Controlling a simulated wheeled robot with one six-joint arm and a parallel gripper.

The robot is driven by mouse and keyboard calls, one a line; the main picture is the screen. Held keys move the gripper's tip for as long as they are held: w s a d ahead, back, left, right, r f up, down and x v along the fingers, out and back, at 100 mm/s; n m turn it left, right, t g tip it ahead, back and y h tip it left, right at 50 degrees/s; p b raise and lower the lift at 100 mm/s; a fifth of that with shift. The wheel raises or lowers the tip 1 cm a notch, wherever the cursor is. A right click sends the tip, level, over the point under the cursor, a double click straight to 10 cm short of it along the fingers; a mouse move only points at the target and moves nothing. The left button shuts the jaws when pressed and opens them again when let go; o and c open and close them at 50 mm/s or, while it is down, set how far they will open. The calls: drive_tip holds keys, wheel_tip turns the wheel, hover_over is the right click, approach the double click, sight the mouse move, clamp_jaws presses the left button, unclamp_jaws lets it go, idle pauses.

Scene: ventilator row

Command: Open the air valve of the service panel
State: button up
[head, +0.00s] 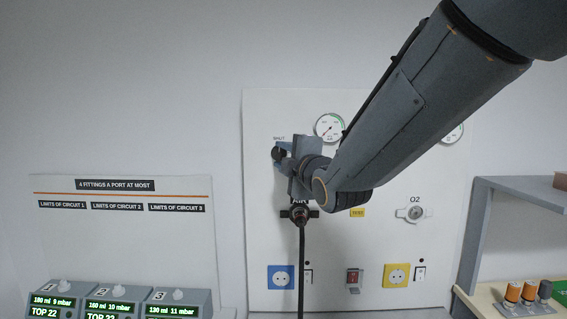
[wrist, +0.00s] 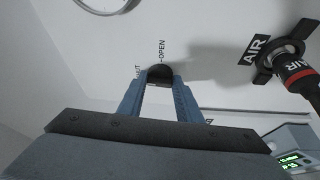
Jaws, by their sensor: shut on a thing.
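The white service panel (head: 350,250) stands on the wall. The air valve's black handle (head: 278,154) is at its upper left, under a SHUT label, and it also shows in the wrist view (wrist: 160,73). My gripper (head: 281,152) is shut on this handle; in the wrist view its two blue fingers (wrist: 160,84) lie on either side of it. An OPEN label stands just above the handle in the wrist view, with a partly hidden SHUT label to its left. The fingers hide much of the handle and the valve body.
The AIR outlet (head: 300,213) with a dark hose hangs below my gripper. The O2 outlet (head: 415,213), gauges (head: 330,127) and sockets (head: 281,278) are on the panel. Ventilators (head: 110,303) stand lower left; a shelf (head: 520,188) is at right.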

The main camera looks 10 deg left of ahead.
drive_tip(key=m+t+b, duration=0.1)
drive_tip(key=m+b, duration=0.3)
drive_tip(key=b, duration=0.1)
drive_tip(key=f+m+t+b, duration=0.1)
drive_tip(key=m+t+b, duration=0.1)
drive_tip(key=m+b, duration=0.2)
drive_tip(key=shift+a+f+b, duration=0.1)
drive_tip(key=shift+a+b, duration=0.1)
drive_tip(key=shift+b, duration=1.05)
drive_tip(key=m+t+h+b, duration=0.1)
drive_tip(key=m+b, duration=0.1)
drive_tip(key=m, duration=0.1)
drive_tip(key=m+t+h+b, duration=0.1)
drive_tip(key=m, duration=0.2)
drive_tip(key=shift+a+b, duration=0.15)
drive_tip(key=shift+b, duration=0.25)
drive_tip(key=shift+s+a+m+t+h+b, duration=0.1)
drive_tip(key=shift+m+t+h+b, duration=0.4)
drive_tip(key=shift+m, duration=0.75)
drive_tip(key=shift+w+a+m+t+h+b, duration=0.1)
drive_tip(key=shift+m+t+h+b, duration=0.1)
drive_tip(key=shift+m+h, duration=0.85)
drive_tip(key=shift+s+m+t+h+b, duration=0.1)
drive_tip(key=shift+m+t+h+b, duration=0.25)
drive_tip(key=shift+m, duration=1.15)
drive_tip(key=o, duration=1)
drive_tip(key=shift+o, duration=0.2)
